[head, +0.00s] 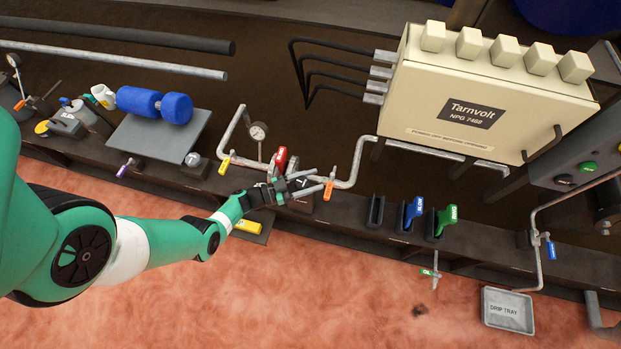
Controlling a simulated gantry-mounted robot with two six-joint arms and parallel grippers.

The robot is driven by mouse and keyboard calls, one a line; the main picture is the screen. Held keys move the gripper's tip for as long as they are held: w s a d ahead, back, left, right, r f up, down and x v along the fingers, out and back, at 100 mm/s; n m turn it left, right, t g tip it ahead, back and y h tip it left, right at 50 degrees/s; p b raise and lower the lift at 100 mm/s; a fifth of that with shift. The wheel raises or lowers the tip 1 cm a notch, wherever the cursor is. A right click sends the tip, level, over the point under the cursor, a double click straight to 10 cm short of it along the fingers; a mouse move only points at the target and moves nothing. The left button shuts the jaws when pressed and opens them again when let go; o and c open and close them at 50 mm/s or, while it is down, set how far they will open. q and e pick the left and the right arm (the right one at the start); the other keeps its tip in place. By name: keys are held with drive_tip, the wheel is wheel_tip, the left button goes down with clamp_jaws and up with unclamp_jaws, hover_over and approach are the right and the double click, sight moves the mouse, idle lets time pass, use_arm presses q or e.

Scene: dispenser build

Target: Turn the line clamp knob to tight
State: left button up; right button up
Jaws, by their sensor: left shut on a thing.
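My left gripper (308,182) reaches in from the left to the pipe line on the bench, with its fingers pointing right. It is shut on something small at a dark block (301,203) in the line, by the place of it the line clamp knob. The fingers hide most of the knob, so its marking and setting cannot be read. A red handle (281,160) stands just behind the fingers. An orange tag (328,191) hangs at the pipe just past the fingertips. My right gripper is not in view.
A round gauge (258,131) and a yellow tag (224,165) are on the pipe to the left. Blue (414,212) and green (447,220) nozzles sit in holders at the right. A beige Tarnvolt box (490,95) stands behind. A drip tray (508,310) lies at front right.

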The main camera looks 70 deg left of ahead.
use_arm(q)
drive_tip(key=shift+d+r+m+h, duration=0.1)
drive_tip(key=shift+m+h, duration=0.3)
drive_tip(key=shift+h, duration=0.3)
drive_tip(key=o, duration=1.4)
drive_tip(key=s, duration=0.3)
drive_tip(key=s+a+p, duration=0.1)
drive_tip(key=s, duration=0.7)
drive_tip(key=shift+s+a, duration=0.25)
drive_tip(key=shift+a, duration=0.1)
